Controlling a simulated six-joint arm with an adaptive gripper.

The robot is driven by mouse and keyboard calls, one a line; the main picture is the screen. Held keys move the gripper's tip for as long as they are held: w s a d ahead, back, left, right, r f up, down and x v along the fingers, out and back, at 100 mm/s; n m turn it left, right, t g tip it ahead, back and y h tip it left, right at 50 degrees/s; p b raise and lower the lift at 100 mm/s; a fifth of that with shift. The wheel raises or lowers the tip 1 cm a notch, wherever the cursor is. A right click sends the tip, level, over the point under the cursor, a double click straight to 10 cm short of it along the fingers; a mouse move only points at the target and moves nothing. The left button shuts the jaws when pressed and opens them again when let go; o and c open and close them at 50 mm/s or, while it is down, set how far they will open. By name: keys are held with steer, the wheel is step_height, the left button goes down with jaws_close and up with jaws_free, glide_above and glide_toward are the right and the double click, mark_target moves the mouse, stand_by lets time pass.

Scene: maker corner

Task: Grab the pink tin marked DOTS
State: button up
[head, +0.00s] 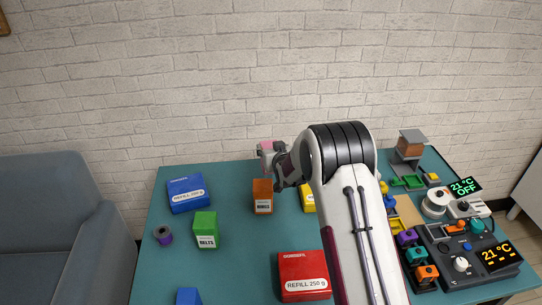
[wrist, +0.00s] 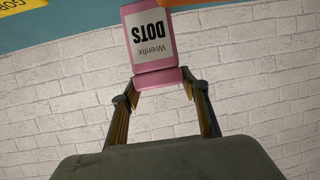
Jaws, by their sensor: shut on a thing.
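The pink tin (wrist: 152,45) has a white label reading DOTS, upside down in the wrist view. My gripper (wrist: 160,86) is shut on its lid end, one finger on each side. In the head view the pink tin (head: 266,148) shows at the table's back edge, against the brick wall, behind and above the orange tin. My gripper (head: 281,160) is at its right there, and my arm hides part of the area. The tin appears raised off the table.
An orange tin (head: 262,193), a green BELTS tin (head: 205,231), a blue box (head: 187,191) and a red REFILL box (head: 303,272) stand on the teal table (head: 240,265). A yellow tin (head: 307,200) is partly hidden by my arm. Devices crowd the right side.

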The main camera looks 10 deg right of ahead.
steer(key=shift+r, duration=2.55)
